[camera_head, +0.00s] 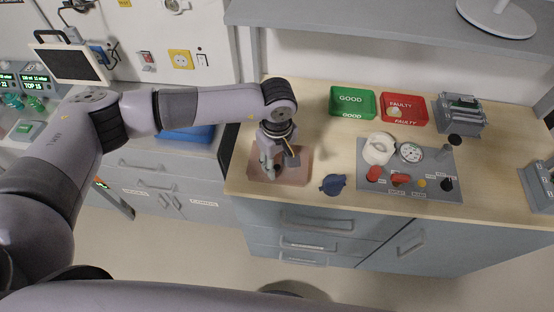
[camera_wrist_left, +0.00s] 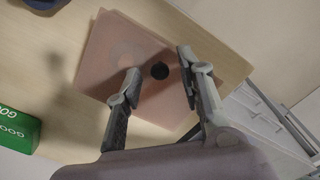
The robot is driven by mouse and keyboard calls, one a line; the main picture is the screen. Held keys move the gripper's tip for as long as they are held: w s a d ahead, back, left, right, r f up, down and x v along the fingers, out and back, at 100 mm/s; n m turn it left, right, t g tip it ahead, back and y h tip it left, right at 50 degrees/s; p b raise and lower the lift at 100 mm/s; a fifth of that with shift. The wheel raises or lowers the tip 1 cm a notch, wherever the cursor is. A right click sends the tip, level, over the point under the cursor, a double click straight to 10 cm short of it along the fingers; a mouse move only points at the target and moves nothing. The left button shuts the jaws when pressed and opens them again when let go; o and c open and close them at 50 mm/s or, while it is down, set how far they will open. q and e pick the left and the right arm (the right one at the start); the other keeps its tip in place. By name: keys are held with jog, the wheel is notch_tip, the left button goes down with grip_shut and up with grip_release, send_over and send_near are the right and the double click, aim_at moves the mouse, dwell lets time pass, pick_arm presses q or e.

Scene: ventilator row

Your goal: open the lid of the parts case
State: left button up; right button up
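The parts case (camera_head: 297,175) is a flat, translucent pinkish box at the left end of the wooden bench top. Its lid (camera_wrist_left: 111,62) looks closed in the left wrist view, with a round black knob (camera_wrist_left: 160,71) on it. My left gripper (camera_head: 271,172) is over the case, pointing down, and hides part of it. In the left wrist view, its two fingers (camera_wrist_left: 158,62) are apart, with the knob showing between them. I cannot tell how far above the knob the fingertips are. My right gripper is not in view.
A dark blue round object (camera_head: 333,184) lies just right of the case. A green GOOD bin (camera_head: 352,102) and a red FAULTY bin (camera_head: 404,108) stand behind. A grey panel (camera_head: 420,178) with a gauge and knobs is farther right. The bench's front edge is close.

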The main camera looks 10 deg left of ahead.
pick_arm(q)
grip_shut()
dwell(0.3)
dwell(0.5)
